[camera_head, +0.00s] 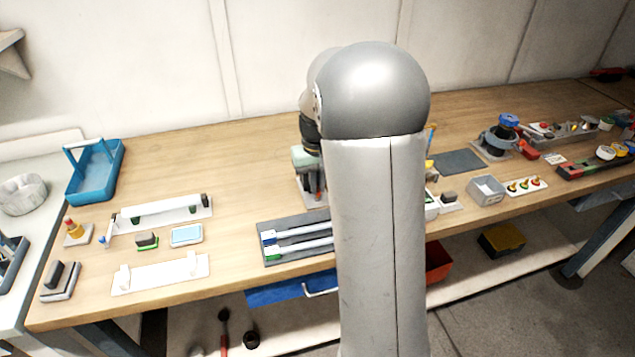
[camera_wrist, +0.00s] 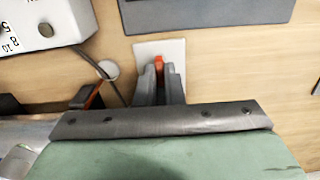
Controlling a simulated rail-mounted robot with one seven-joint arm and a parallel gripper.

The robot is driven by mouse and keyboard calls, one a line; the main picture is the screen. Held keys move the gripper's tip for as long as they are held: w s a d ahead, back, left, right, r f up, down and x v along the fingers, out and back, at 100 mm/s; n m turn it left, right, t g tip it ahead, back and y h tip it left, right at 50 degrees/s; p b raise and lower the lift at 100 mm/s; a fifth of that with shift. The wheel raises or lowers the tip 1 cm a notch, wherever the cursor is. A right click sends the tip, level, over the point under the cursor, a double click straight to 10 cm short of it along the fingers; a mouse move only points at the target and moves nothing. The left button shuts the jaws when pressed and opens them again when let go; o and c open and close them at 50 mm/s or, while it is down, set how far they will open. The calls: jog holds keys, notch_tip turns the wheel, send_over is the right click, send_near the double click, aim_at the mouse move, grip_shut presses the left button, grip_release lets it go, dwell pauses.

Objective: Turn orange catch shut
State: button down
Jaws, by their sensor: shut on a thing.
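The orange catch (camera_wrist: 159,63) shows as a small upright piece between the fingertips of my gripper (camera_wrist: 160,72) in the wrist view. The two grey fingers are shut on it from both sides, and they hide most of it. It stands over a white plate (camera_wrist: 172,48) on the wooden table. In the head view my arm covers much of this area. A bit of orange (camera_head: 318,187) shows low beside the arm, below a pale green block.
In the wrist view a white box with printed numbers (camera_wrist: 40,22) is at upper left, with a cable near it. A dark grey mat (camera_wrist: 205,12) lies beyond the plate.

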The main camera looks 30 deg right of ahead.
aim_at(318, 188)
jog(key=shift+r, duration=0.1)
jog(key=c, duration=1.5)
grip_release()
jog(key=shift+c, duration=0.2)
notch_tip(318, 188, up, 17)
jog(key=shift+r, duration=0.2)
